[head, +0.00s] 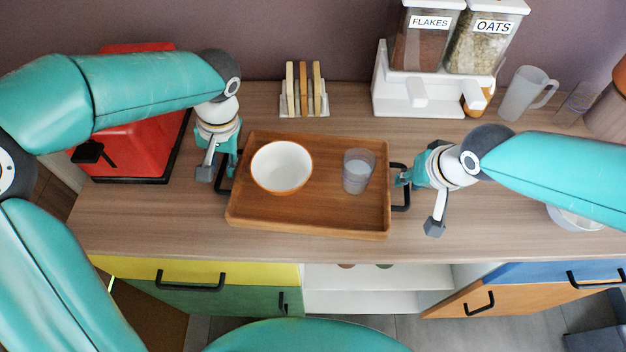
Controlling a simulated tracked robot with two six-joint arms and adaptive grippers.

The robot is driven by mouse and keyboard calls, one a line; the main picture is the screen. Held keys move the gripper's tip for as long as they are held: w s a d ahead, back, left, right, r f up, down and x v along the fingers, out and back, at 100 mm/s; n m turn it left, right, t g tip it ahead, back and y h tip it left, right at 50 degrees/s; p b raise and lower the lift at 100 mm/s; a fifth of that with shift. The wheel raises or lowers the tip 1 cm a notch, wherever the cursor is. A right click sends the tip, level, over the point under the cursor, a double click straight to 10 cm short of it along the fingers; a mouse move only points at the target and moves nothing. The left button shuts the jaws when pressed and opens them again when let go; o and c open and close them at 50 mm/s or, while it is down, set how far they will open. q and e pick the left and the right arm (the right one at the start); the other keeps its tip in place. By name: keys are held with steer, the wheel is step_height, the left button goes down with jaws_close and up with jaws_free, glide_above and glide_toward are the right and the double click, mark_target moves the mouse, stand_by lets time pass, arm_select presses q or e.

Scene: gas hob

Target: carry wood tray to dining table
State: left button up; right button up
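The wood tray (315,228) lies on the wooden counter, with a black handle at each end. A white bowl with an orange rim (282,167) and a clear glass (358,172) stand on it. My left gripper (218,170) is open at the tray's left handle (222,180), its fingers apart on either side of it; contact is hard to tell. My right gripper (419,202) is open at the right handle (405,200). One finger is by the handle and the other is spread out to the front right. The dining table is not seen.
A red appliance (135,140) stands at the left, partly behind my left arm. A toast rack (304,92), a cereal dispenser (430,80) and a jug (527,92) line the back wall. A pale bowl (575,217) is partly behind my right arm. Counter in front of the tray is clear.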

arm_select(q)
steer(key=shift+a+f, duration=0.1)
steer(key=shift+f, duration=0.5)
arm_select(e)
steer(key=shift+w+a+f, duration=0.15)
steer(key=shift+w+f, duration=0.05)
steer(key=shift+f, duration=0.35)
arm_select(q)
jaws_close()
arm_select(e)
jaws_close()
arm_select(q)
steer(key=shift+r, duration=0.1)
arm_select(e)
steer(key=shift+r, duration=0.1)
